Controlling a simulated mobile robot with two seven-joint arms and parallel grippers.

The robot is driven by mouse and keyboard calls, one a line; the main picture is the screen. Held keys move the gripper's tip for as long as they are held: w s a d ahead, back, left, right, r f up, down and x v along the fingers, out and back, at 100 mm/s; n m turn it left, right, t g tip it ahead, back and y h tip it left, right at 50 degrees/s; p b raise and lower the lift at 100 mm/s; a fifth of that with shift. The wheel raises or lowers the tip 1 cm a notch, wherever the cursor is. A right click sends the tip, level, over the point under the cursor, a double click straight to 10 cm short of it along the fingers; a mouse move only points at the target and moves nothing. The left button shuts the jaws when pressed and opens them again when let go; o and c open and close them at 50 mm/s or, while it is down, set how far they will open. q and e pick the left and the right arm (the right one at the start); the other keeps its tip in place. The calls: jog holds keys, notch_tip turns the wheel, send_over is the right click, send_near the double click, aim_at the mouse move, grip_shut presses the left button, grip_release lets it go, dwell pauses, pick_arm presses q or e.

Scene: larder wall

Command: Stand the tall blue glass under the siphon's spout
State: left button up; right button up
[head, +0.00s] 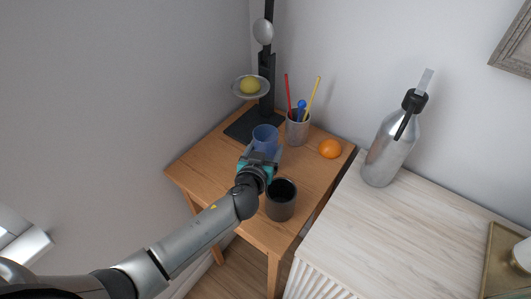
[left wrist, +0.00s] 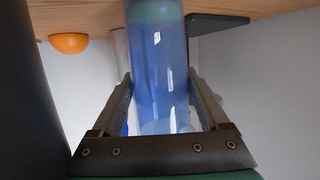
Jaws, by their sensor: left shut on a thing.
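The tall blue glass (head: 265,136) is upright over the small wooden table. My left gripper (head: 262,156) is shut on it from the near side. In the left wrist view, which looks upside down, the glass (left wrist: 158,75) stands between the two fingers (left wrist: 160,105). I cannot tell whether its base touches the table. The silver siphon (head: 388,146) stands to the right on a white wood-grain top, with a black head and a spout (head: 404,126) angled down along its side. No glass is under the spout. My right gripper is not in view.
The white top (head: 400,235) is clear before the siphon; a gold tray (head: 497,262) lies right.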

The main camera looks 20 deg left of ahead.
pick_arm(q)
jog(key=shift+c, duration=0.7)
grip_shut()
jog(key=shift+r, duration=0.2)
jog(key=shift+r, duration=0.25)
notch_tip(320, 180, up, 19)
jog(key=p, duration=0.5)
jog(key=shift+r, duration=0.15)
